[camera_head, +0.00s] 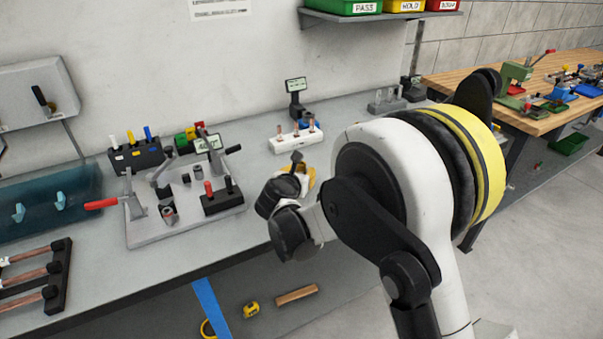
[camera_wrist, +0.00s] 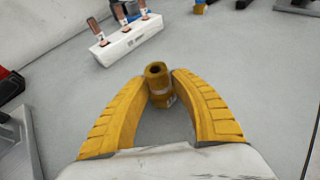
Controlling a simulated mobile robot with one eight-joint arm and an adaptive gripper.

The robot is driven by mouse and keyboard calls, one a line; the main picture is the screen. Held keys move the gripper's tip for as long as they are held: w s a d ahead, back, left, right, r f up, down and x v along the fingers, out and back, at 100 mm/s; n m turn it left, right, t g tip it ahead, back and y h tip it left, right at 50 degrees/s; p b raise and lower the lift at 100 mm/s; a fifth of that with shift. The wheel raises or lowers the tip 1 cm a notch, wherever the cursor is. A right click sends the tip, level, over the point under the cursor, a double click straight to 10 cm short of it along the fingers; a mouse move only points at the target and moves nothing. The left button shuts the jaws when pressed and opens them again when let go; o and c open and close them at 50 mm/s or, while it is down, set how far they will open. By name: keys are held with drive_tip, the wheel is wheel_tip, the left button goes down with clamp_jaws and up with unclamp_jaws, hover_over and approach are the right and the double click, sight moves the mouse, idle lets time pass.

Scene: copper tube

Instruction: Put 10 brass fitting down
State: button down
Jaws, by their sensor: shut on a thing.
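The brass fitting (camera_wrist: 157,72), a short hollow golden-brown cylinder with a pale label band, is between the tips of my gripper (camera_wrist: 161,84) in the wrist view. The yellow fingers are closed against its sides, and its open end faces up. Whether its base touches the grey bench top is hidden. In the head view, my gripper (camera_head: 309,178) is mostly behind my own wrist, over the bench. A white block (camera_wrist: 118,43) with upright copper-coloured pieces stands just beyond the fitting; it also shows in the head view (camera_head: 288,145).
A small display on a stand (camera_head: 296,88) is behind the white block. A rack with copper tubes (camera_head: 60,275) lies far left. Bare bench (camera_wrist: 265,85) lies right of the fitting.

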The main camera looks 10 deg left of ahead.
drive_tip(key=shift+f, duration=0.2)
drive_tip(key=c, duration=1.1)
unclamp_jaws()
drive_tip(key=shift+r, duration=0.1)
